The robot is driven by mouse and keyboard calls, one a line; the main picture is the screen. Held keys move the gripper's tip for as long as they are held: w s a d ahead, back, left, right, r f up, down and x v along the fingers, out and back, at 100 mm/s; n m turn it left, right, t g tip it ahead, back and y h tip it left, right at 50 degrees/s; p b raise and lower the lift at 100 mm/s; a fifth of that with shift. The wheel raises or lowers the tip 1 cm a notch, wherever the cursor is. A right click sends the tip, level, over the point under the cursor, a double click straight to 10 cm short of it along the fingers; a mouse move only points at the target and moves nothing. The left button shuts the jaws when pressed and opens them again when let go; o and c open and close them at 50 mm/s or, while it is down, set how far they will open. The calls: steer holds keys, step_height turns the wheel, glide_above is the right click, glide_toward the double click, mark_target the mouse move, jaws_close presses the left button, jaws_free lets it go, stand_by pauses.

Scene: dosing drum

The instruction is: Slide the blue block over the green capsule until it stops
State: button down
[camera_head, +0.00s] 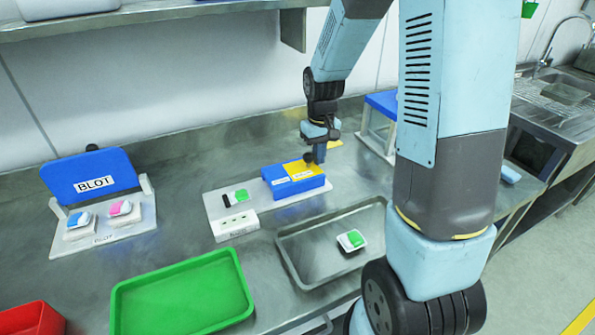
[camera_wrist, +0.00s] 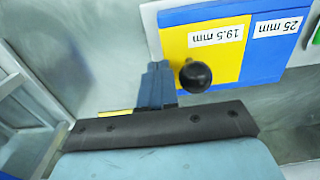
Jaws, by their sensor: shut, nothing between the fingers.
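The blue block (camera_head: 280,188), with a yellow top panel, sits on the right part of a white base plate (camera_head: 214,208). In the wrist view the blue block (camera_wrist: 262,62) shows labels "19.5 mm" and "25 mm" and a black ball knob (camera_wrist: 195,75). The green capsule (camera_head: 241,195), with a black end, lies on the plate left of the block, apart from it and uncovered. My gripper (camera_head: 319,160) is shut and empty, pointing down at the right side of the knob. In the wrist view its fingers (camera_wrist: 155,78) are close beside the knob; contact is unclear.
A white socketed strip (camera_head: 235,225) stands at the plate's front. A metal tray (camera_head: 300,262) holds a small white dish with a green piece (camera_head: 352,240). A blue "BLOT" stand (camera_head: 90,177) is left, a green tray (camera_head: 182,295) in front. A blue-topped white stand (camera_head: 381,104) is behind right.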

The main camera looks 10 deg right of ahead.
mark_target(272, 176)
steer(key=shift+a, duration=0.1)
steer(key=shift+s+a, duration=0.5)
steer(key=shift+a, duration=2)
steer(key=shift+s+a, duration=0.5)
steer(key=shift+a, duration=2.05)
steer(key=shift+s+a, duration=0.5)
steer(key=shift+a, duration=2)
steer(key=shift+d, duration=0.2)
steer(key=shift+w+d, duration=0.15)
steer(key=shift+d, duration=0.4)
step_height(272, 176, up, 8)
